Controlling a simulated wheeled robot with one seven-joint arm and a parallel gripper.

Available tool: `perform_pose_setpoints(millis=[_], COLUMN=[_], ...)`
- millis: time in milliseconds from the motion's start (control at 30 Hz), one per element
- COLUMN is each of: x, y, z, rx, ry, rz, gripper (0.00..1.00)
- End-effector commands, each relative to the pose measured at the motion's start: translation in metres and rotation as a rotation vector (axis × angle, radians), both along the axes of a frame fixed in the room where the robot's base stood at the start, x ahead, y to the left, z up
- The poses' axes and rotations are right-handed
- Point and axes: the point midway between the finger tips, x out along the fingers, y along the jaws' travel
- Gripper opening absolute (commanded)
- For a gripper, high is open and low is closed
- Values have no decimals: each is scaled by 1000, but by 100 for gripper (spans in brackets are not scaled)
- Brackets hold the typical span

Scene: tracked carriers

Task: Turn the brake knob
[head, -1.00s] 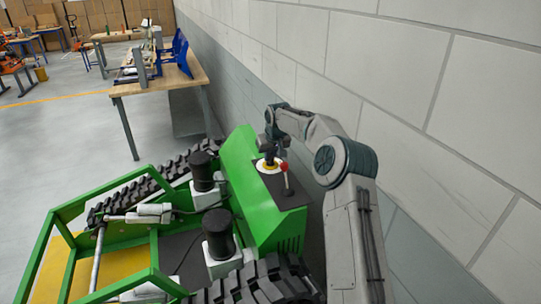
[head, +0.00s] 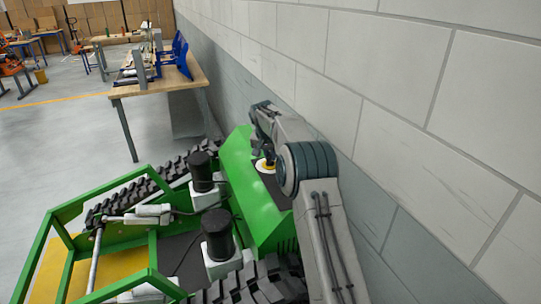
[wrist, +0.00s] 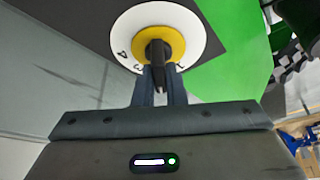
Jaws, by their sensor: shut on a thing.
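The brake knob (wrist: 155,48) is a black handle on a yellow ring, at the centre of a white dial (wrist: 196,38) with numbers on it. In the wrist view my gripper (wrist: 158,74) has its two fingers closed on either side of the black handle. In the head view the dial (head: 262,167) shows only in part on top of the green carrier housing (head: 257,205). My arm covers the right part of the panel there, and the knob is mostly hidden.
The green tracked carrier has black tracks (head: 265,283) and black cylinders (head: 217,232) left of the housing. A block wall (head: 400,110) runs close along the right. A wooden workbench (head: 190,75) stands behind. Open floor lies to the left.

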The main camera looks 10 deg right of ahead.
Motion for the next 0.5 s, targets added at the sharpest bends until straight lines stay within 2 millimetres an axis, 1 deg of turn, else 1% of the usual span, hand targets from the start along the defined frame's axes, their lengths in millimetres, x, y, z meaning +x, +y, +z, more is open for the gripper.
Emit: perform_pose_setpoints(millis=[100,500], x=[1,0], y=[1,0], z=[3,5], rx=[-3,-2], ry=[-2,-2], rz=[-108,-488], gripper=[0,0])
